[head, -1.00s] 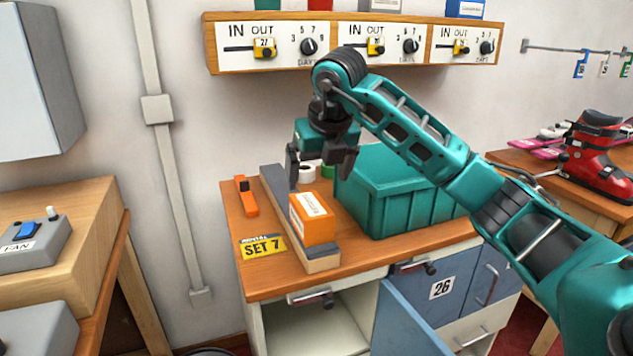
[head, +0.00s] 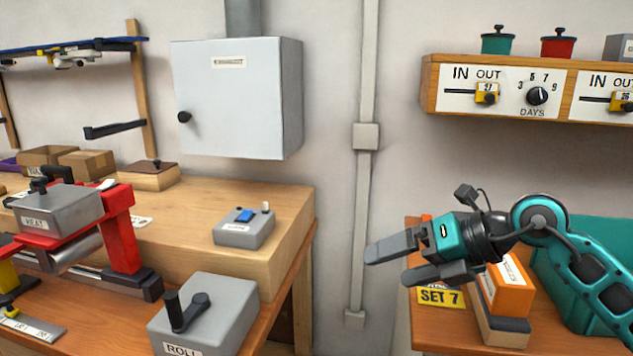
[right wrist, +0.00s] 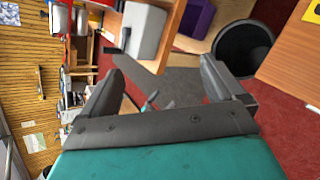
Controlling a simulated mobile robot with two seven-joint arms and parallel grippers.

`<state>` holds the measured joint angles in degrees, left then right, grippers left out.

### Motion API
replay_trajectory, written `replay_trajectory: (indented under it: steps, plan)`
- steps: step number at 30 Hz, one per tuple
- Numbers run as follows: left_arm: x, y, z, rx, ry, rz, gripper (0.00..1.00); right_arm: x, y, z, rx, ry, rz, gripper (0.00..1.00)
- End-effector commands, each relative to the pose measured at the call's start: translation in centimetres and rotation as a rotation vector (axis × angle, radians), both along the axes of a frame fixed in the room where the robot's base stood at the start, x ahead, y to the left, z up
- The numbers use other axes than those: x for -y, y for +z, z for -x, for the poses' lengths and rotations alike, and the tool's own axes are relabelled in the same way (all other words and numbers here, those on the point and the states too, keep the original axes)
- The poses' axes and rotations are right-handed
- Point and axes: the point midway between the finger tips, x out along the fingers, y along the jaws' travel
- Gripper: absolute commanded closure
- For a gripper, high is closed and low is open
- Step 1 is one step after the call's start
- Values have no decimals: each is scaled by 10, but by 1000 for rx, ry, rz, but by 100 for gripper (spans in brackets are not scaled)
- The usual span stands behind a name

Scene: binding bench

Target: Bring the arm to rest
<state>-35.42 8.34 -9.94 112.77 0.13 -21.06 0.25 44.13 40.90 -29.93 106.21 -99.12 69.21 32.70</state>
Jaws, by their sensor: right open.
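My right gripper (head: 405,262) is open and empty. In the head view it points left, in front of the wall beside the small rental bench, with the teal arm coming in from the right. Its two dark fingers also show in the right wrist view (right wrist: 165,85), apart with nothing between them and red floor beyond. An orange box (head: 511,290) sits on a grey-topped block (head: 503,330), partly behind the arm. My left gripper is not in view.
A yellow SET 7 tag (head: 441,297) and a teal bin (head: 588,240) are on the right bench. At left stand a grey ROLL box (head: 215,310), a fan switch box (head: 245,230) and a red press (head: 120,230). A grey cabinet (head: 235,100) hangs above.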

Motion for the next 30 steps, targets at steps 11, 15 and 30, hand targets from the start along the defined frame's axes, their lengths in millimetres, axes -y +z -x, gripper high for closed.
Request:
replay_trajectory:
  steps: [11,15,30]
  plan:
    - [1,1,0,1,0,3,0,-62,79,42,8,-107,-1057,4]
    - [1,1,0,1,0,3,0,-27,84,34,-56,-352,-1381,4]
    - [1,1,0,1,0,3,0,100,-130,93,-638,-1778,-1687,4]
